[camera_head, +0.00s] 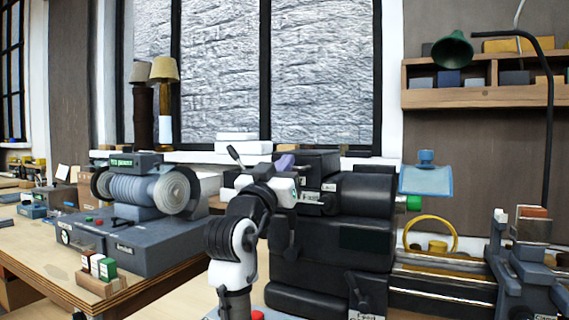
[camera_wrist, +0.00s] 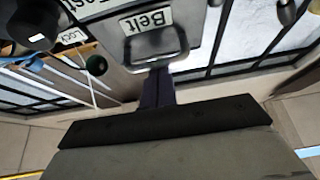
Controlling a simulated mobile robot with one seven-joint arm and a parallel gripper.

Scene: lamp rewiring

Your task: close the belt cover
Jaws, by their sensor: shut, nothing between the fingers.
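The belt cover (camera_wrist: 208,25) shows in the wrist view as a grey panel with a white "Belt" label and a grey loop handle (camera_wrist: 157,46) below the label. My gripper (camera_wrist: 155,84) has its dark purple fingers together and empty, their tips close to the handle's lower edge. I cannot tell whether they touch it. My arm hides part of the headstock, and how far the cover stands open is not clear.
A black motor-like drum (camera_head: 366,195) and a green knob (camera_head: 413,203) are right of my gripper. A blue shield (camera_head: 427,180) stands farther right. A grey winding machine (camera_head: 140,220) is on the left bench. White stacked items (camera_head: 237,143) lie on the sill behind.

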